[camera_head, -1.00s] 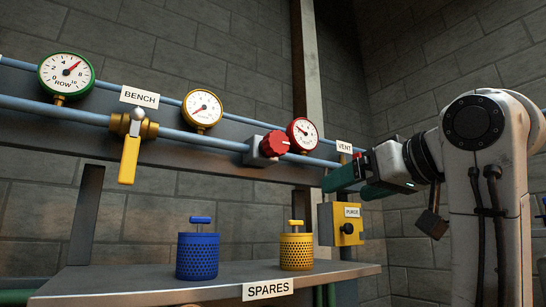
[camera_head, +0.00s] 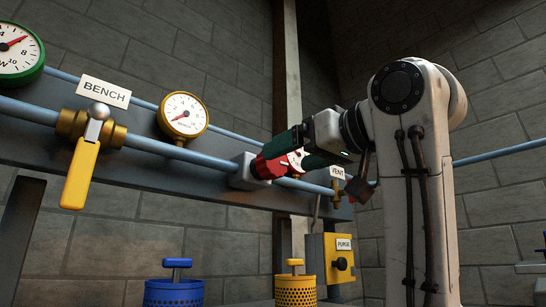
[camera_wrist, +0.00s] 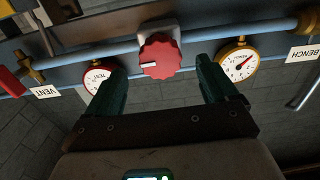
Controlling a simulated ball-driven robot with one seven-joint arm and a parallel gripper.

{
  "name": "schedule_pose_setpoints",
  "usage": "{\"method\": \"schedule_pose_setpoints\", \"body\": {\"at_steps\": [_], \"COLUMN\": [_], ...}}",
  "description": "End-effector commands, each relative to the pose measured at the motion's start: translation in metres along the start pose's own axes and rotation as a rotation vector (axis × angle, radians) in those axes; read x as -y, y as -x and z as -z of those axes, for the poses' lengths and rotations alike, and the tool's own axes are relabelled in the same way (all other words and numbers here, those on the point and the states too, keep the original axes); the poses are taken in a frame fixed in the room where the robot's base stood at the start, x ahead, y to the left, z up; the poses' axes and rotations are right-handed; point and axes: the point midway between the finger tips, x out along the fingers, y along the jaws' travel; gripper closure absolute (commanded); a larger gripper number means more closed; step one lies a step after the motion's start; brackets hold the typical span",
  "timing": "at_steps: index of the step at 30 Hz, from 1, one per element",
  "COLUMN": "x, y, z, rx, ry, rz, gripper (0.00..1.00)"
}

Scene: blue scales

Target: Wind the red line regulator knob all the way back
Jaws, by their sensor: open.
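The red ribbed regulator knob (camera_head: 272,166) sits on a grey block (camera_head: 243,171) on the blue pipe. In the wrist view the knob (camera_wrist: 160,58) faces me, with a white mark on its left half. My gripper (camera_wrist: 160,68) is open, one finger to each side of the knob, with visible gaps between. In the head view my gripper (camera_head: 290,153) partly covers the knob and the red-rimmed gauge (camera_head: 295,160). That gauge (camera_wrist: 98,80) is partly behind a finger in the wrist view. I cannot tell how deep the fingers reach around the knob.
A yellow-rimmed gauge (camera_head: 184,115) and a yellow-handled valve (camera_head: 82,172) are left of the knob. The VENT label (camera_head: 337,173) and yellow PURGE box (camera_head: 340,262) are right and below. Blue (camera_head: 174,291) and yellow (camera_head: 295,290) canisters stand below.

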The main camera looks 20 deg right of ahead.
Motion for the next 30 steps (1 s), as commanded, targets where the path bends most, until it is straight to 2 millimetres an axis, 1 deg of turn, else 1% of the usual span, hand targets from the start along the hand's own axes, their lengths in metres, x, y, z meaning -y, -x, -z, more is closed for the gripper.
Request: {"method": "schedule_pose_setpoints", "body": {"at_steps": [1, 3, 6, 9, 15, 22, 23, 30], "x": [0.0, 0.0, 0.0, 0.0, 0.0, 0.0, 0.0, 0.0], "y": [-0.01, -0.022, -0.037, -0.047, -0.056, -0.057, -0.057, -0.056], "z": [0.003, 0.003, 0.002, 0.002, 0.0, 0.0, 0.0, 0.0], "rx": [0.004, 0.004, 0.003, 0.001, 0.0, -0.001, -0.001, -0.001], "ry": [-0.002, -0.002, -0.002, -0.001, 0.0, 0.0, 0.0, 0.0], "rz": [0.0, 0.0, 0.0, -0.001, -0.001, -0.001, -0.001, -0.001], "gripper": [0.14, 0.14, 0.14, 0.14, 0.14, 0.14, 0.16, 0.39]}}
